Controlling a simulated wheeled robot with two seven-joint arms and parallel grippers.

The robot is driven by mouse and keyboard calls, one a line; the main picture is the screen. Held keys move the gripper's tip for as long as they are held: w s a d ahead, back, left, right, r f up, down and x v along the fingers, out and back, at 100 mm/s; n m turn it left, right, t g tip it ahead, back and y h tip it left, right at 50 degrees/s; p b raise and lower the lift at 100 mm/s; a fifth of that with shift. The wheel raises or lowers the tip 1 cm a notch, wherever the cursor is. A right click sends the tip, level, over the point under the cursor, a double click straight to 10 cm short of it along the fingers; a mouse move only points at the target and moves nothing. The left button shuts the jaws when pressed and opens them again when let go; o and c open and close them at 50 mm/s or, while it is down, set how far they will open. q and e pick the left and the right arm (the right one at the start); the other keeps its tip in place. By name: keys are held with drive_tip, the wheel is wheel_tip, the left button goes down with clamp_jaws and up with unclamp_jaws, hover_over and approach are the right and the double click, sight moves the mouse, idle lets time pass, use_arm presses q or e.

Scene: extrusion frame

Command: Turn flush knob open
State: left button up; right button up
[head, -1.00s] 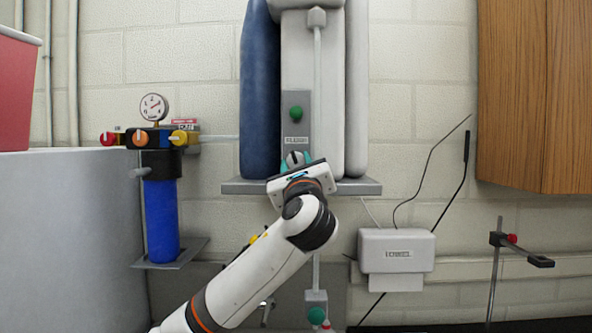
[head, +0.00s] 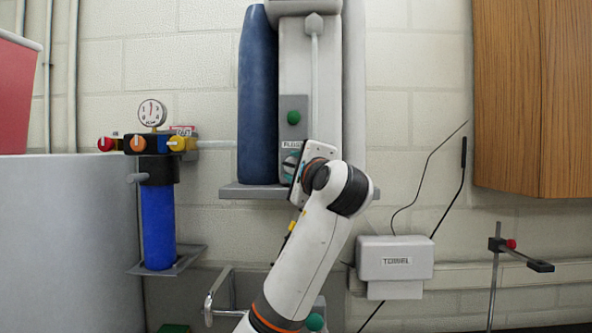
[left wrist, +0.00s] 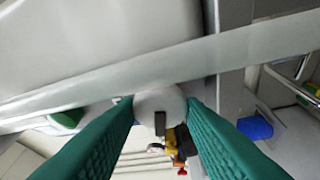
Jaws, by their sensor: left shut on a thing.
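The flush knob (left wrist: 160,98) is a pale round knob with a dark pointer bar, held between two green ridged fingers in the left wrist view. My left gripper (left wrist: 160,110) is shut on it from both sides. In the head view my left gripper (head: 292,168) is at the wall unit, just under the FLUSH label (head: 292,145), with its wrist tilted. The gripper hides most of the knob there. A green button (head: 293,117) is above the label. My right gripper is not in view.
A blue cylinder (head: 254,100) stands left of the knob on a grey shelf (head: 240,190). A filter unit with a gauge (head: 152,112) and coloured knobs is further left. A towel dispenser (head: 395,258) and a wooden cabinet (head: 505,95) are to the right.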

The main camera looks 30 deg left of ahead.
use_arm(q)
drive_tip(key=shift+n+g+h, duration=0.4)
drive_tip(key=shift+n+g, duration=0.1)
drive_tip(key=shift+n, duration=1)
drive_tip(key=o, duration=1)
drive_tip(key=b+v, duration=0.4)
drive_tip(key=v, duration=0.8)
drive_tip(key=shift+r, duration=0.1)
